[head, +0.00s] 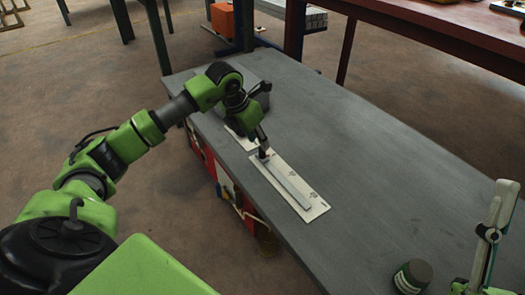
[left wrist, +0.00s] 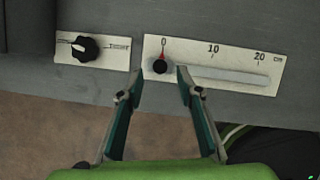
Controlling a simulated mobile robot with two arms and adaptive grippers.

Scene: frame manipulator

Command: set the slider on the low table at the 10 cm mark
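The slider is a white panel (head: 318,208) on the low grey table. Its pale track runs along a scale marked 0, 10 and 20 cm, clear in the left wrist view (left wrist: 228,88). The round black slider knob (left wrist: 160,67), with a red pointer, stands at the 0 mark. My left gripper (left wrist: 159,74) is open, pointing down at that end, with one finger to each side of the knob and a gap on both sides. In the head view my left gripper (head: 262,152) hides most of the knob. Part of my right gripper (head: 490,235) shows at the right edge; its opening is unclear.
Next to the slider is a panel with a black rotary knob (left wrist: 86,48). A grey box (head: 252,92) stands behind my left gripper. A dark green jar (head: 412,276) is at the near right. The grey tabletop (head: 370,145) right of the slider is clear.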

